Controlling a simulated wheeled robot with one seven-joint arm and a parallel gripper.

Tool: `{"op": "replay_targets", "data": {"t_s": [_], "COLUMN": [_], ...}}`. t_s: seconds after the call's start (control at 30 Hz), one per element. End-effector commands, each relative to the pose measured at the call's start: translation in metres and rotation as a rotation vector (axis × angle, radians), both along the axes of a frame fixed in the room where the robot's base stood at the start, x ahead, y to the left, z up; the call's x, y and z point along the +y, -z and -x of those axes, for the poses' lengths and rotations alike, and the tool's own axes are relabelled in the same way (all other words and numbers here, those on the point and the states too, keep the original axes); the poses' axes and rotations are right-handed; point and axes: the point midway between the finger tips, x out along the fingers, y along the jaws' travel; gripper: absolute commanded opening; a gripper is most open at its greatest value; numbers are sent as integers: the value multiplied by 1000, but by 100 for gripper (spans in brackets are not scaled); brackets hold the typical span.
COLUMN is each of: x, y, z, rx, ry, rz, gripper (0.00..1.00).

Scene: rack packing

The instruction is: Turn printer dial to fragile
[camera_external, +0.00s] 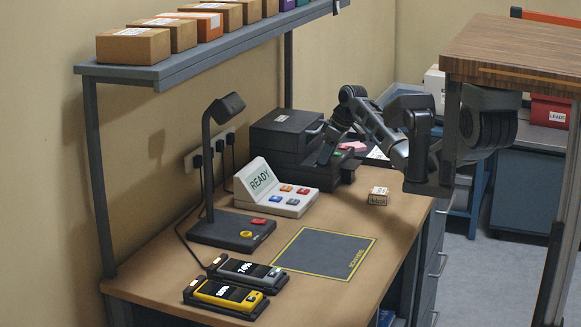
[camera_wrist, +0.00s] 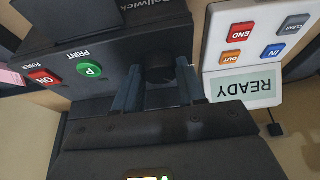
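The black label printer (camera_external: 284,132) stands at the back of the desk. In the wrist view its dark front panel (camera_wrist: 60,52) appears upside down, with a green PRINT button (camera_wrist: 89,69) and a red ON power button (camera_wrist: 43,77). My gripper (camera_wrist: 157,88) is at this panel, its two fingers apart on either side of a dark, rounded part (camera_wrist: 158,72) that looks like the dial. I cannot tell whether the fingers touch it. The dial's markings and pointer are hidden or too dark to read. In the external view my gripper (camera_external: 325,153) reaches the printer's front right.
A white console (camera_external: 262,182) reading READY, with coloured buttons, stands close beside the printer. A small labelled box (camera_external: 378,196) lies on the desk right of it. A stand (camera_external: 232,228), two handheld scanners in docks (camera_external: 225,296) and a grey mat (camera_external: 325,252) are nearer.

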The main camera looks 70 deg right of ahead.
Motion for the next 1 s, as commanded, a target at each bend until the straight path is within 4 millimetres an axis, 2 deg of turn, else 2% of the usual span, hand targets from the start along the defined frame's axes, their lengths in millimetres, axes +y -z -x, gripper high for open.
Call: {"op": "replay_targets", "data": {"t_s": [0.03,0.27,0.67,1.0], "x": [0,0,2,5], "y": [0,0,-2,-4], "z": [0,0,-1,-1], "rx": [0,0,2,2], "ry": [0,-1,75,341], "rz": [-1,-1,-2,-3], "gripper": [32,10,9,9]}}
